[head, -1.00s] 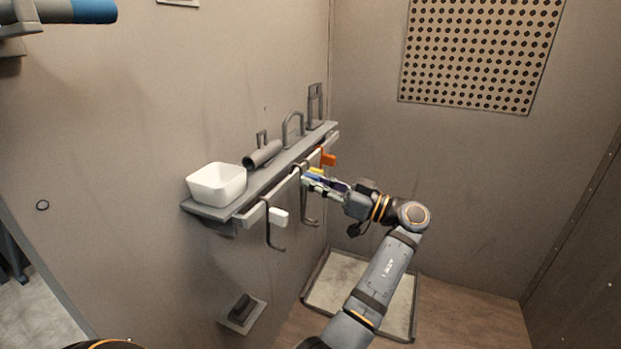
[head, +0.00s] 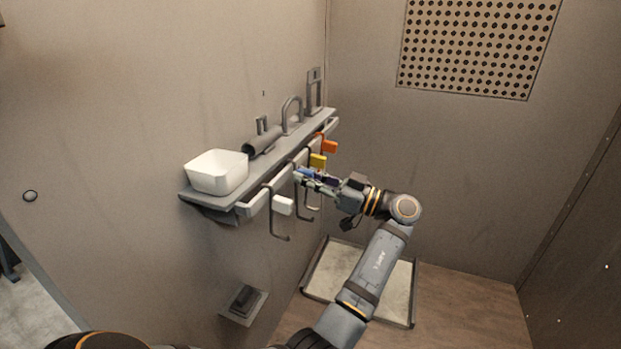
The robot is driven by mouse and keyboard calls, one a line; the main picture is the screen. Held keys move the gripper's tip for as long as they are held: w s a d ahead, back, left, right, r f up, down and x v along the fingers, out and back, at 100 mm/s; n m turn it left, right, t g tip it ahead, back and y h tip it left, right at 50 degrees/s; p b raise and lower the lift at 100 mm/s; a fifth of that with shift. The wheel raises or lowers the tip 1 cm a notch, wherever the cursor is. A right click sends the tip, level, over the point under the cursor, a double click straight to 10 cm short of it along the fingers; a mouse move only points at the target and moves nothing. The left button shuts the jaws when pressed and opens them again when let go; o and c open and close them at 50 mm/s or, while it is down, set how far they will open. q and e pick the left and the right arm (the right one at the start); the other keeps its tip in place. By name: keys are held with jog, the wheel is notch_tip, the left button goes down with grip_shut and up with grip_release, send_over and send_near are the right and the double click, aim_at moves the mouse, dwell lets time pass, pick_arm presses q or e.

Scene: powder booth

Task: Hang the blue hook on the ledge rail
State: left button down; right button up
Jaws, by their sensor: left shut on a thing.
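The blue hook has a blue tag (head: 305,174) and a thin grey wire. My left gripper (head: 312,183) is shut on it at the front of the ledge rail (head: 256,207). The hook's top is close to the rail, about midway along it; I cannot tell whether it rests over the rail. Its lower wire hangs below the gripper, and the fingers partly hide the tag. A white-tagged hook (head: 284,206) hangs to the left. Yellow-tagged (head: 318,160) and orange-tagged (head: 329,146) hooks hang farther along to the right. My right gripper is out of view.
A small dark block on a plate (head: 242,301) is on the wall below. A shallow floor tray (head: 345,262) lies beneath. Space right of the rail is open.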

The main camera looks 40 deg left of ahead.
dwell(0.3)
pick_arm(q)
jog(key=c, duration=1.3)
grip_release()
jog(key=shift+o, duration=0.2)
notch_tip(320, 180, up, 10)
jog(key=shift+f, duration=0.1)
